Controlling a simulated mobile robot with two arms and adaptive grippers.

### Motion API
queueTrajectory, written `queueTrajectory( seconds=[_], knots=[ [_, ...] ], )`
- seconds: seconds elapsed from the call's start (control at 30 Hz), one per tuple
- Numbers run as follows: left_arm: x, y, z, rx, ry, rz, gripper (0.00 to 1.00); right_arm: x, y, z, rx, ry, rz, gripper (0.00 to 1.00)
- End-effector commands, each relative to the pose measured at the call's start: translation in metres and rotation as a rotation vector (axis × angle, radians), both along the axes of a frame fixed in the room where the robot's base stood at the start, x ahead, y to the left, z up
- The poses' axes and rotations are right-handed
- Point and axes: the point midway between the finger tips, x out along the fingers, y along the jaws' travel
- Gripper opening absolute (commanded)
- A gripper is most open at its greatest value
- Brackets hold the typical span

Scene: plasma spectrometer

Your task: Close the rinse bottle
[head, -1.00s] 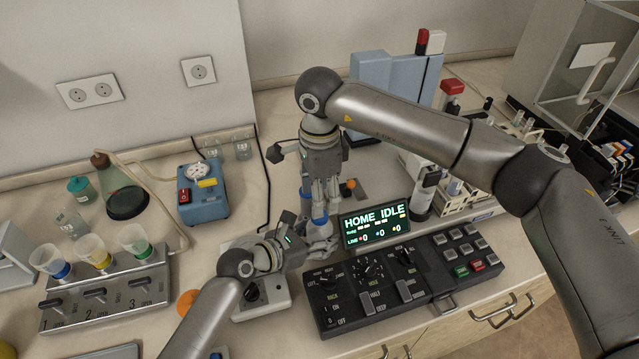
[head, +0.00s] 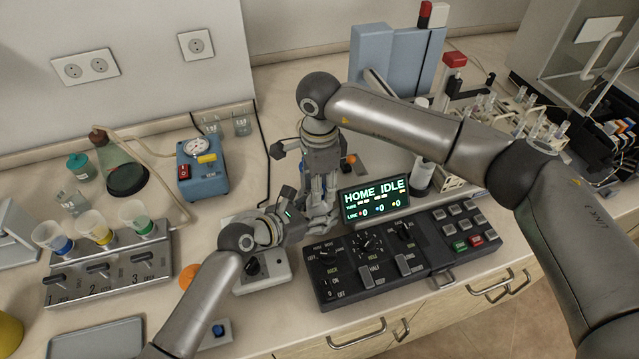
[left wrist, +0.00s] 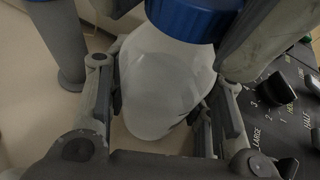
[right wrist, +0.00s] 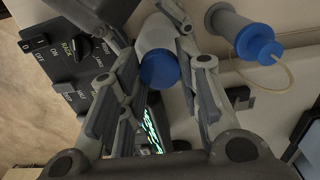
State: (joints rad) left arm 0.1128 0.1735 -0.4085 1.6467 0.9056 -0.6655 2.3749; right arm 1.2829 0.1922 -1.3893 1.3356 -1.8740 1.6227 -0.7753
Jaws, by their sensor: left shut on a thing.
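The rinse bottle is a pale, translucent bottle (left wrist: 165,85) with a blue cap (left wrist: 195,18) at its top. My left gripper (head: 312,227) is shut on the bottle's body, with one finger on each side in the left wrist view (left wrist: 163,112). My right gripper (head: 322,203) points down from above, over the bottle. In the right wrist view its fingers (right wrist: 158,55) stand on both sides of the cap (right wrist: 160,70), with small gaps showing, so it looks open. In the head view the grippers hide most of the bottle. I cannot tell how tightly the cap sits.
A black control panel (head: 410,258) and a lit display (head: 374,203) stand just right of the grippers. A white box with a knob (head: 264,274) lies below my left gripper. A blue pump (head: 202,172) and a flask (head: 122,170) are at the left. The far right holds a tube rack (head: 490,115).

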Motion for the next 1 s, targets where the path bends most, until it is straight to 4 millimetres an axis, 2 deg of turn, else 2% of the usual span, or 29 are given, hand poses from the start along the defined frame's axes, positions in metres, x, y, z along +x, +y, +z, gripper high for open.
queueTrajectory(
  seconds=[0.03, 0.1, 0.27, 0.37, 0.7, 0.83, 1.0],
  knots=[
    [-0.0002, 0.0, -0.0003, 0.001, 0.001, 0.0, 0.0, 0.0001, 0.0001, 0.0002, 0.0, 0.0, 0.0, 0.12],
    [-0.0002, 0.0, -0.0003, 0.001, 0.001, 0.0, 0.0, 0.0001, 0.0001, 0.0002, 0.0, 0.0, 0.0, 0.03],
    [-0.0001, 0.0001, -0.0003, 0.001, 0.001, 0.0, 0.0, 0.0001, 0.0001, 0.0002, 0.0, 0.0, -0.036, 0.02],
    [-0.0002, 0.0, -0.0003, 0.001, 0.001, 0.0, 0.0, 0.0001, 0.0001, 0.0002, 0.0, 0.0, -0.15, 0.02],
    [-0.0002, 0.0, -0.0003, 0.001, 0.001, 0.0, 0.0, 0.0002, 0.0002, -0.0003, 0.0, 0.0, -0.733, 0.02],
    [-0.0002, 0.0, -0.0003, 0.001, 0.001, 0.0, 0.0, 0.0001, 0.0003, -0.0004, 0.0, 0.0, -0.859, 0.02],
    [-0.0001, 0.0, -0.0002, 0.001, 0.001, 0.0, 0.0, 0.0002, 0.0003, -0.0003, 0.0, -0.001, -0.904, 0.02]
  ],
)
